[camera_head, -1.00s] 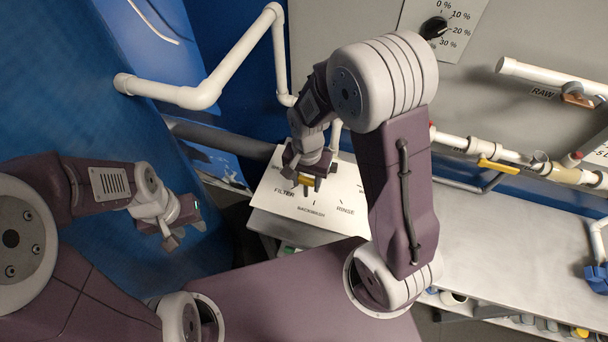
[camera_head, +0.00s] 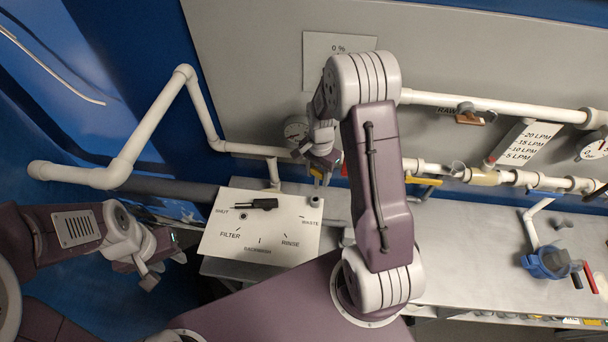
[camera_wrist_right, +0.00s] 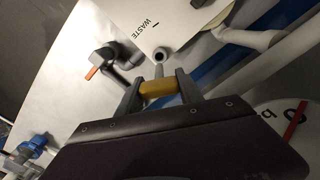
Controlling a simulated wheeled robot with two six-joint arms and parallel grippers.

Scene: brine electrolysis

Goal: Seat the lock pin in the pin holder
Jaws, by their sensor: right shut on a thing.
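My right gripper (camera_head: 322,178) is shut on the lock pin, which shows a yellow grip (camera_wrist_right: 158,88) between the fingers in the right wrist view. A grey shaft points from it toward a small round grey holder (camera_wrist_right: 161,55). In the head view this holder (camera_head: 314,199), which looks like the pin holder, sits at the white valve plate's back right corner, by the WASTE label. The pin's tip is close to the holder; I cannot tell whether they touch. My left gripper (camera_head: 164,270) is open and empty at the left, away from the plate.
The white valve plate (camera_head: 240,245) carries a black handle (camera_head: 262,204) near SHUT. White pipes (camera_head: 150,125) run behind it. A yellow-handled valve (camera_head: 425,181) is right of my right arm. The grey bench (camera_head: 470,245) at right has free room; a blue-cuffed fitting (camera_head: 545,263) stands there.

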